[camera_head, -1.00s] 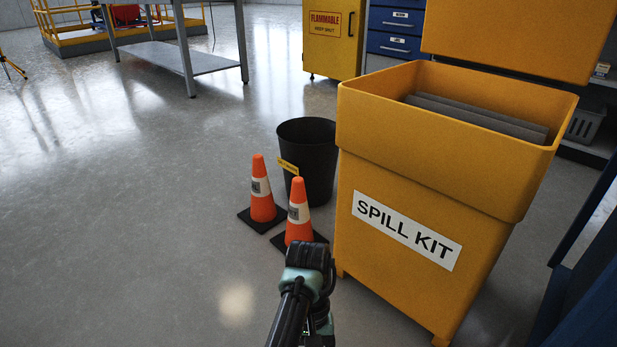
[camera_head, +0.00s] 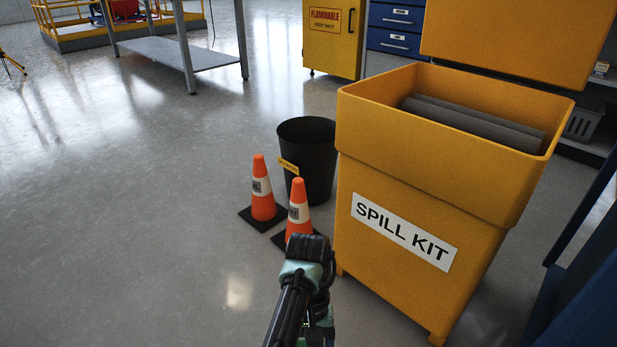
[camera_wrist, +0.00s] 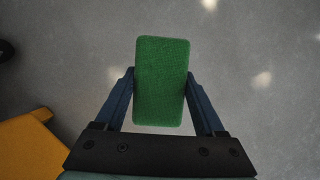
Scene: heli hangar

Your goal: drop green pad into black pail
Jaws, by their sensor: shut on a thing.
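A green pad (camera_wrist: 161,82) shows in the wrist view, upright in the picture between the two blue fingers of my gripper (camera_wrist: 160,88). My gripper is shut on it, with grey floor behind. In the head view the pad and fingertips are hidden; only my arm shows at the bottom centre. The black pail (camera_head: 316,172) stands on the floor left of the yellow spill kit bin, with a yellow label on its side. It looks empty as far as I see in.
Two orange cones, one left (camera_head: 262,190) and one right (camera_head: 298,212), stand in front of the pail. The yellow spill kit bin (camera_head: 400,215) with grey sheets inside stands to the right. A metal table (camera_head: 205,60) and a yellow cabinet (camera_head: 331,38) stand behind. The left floor is clear.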

